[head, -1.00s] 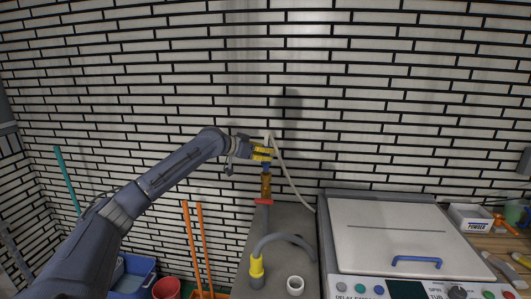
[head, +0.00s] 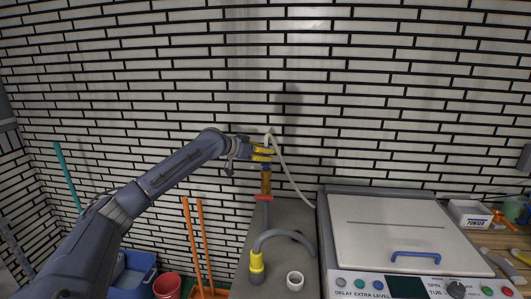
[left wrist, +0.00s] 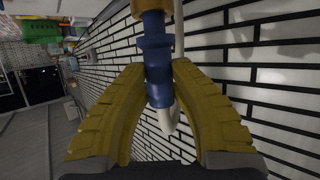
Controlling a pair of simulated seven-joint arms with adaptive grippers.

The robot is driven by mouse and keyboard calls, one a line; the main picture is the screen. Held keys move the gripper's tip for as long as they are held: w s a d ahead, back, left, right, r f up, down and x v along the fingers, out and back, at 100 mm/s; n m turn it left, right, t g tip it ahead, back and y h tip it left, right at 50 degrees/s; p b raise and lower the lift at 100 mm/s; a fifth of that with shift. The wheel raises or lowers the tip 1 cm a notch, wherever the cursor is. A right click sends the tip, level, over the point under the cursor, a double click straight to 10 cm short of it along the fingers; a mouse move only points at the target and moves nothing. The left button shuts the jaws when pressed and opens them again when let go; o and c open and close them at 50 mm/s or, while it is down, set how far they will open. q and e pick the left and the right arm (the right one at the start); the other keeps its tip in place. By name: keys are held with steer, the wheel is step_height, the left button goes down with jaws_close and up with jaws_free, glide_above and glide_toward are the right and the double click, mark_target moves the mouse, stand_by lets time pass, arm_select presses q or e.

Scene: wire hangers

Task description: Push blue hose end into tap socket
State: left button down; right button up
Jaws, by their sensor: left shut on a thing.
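My left gripper (head: 262,154), with yellow fingers, is shut on the blue hose end (left wrist: 157,62) just above the tap. The blue end points down, and a little of it shows below the fingers in the head view. The white hose (head: 281,172) arches up from the grip. The brass tap (head: 266,184) with a red handle (head: 264,198) stands upright directly below. The blue end and the tap's top look in line and very close; I cannot tell how deep the end sits in the socket. My right gripper is in neither view.
A washing machine (head: 395,222) stands to the right of the tap. A grey bent hose with a yellow collar (head: 257,261) and a white ring (head: 295,281) lie on the grey surface in front. Orange handles (head: 198,240) and a blue bin (head: 134,277) are at left.

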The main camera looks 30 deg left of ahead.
arm_select(q)
steer(key=shift+f, duration=1.1)
steer(key=c, duration=1.1)
jaws_free()
steer(key=v, duration=1.2)
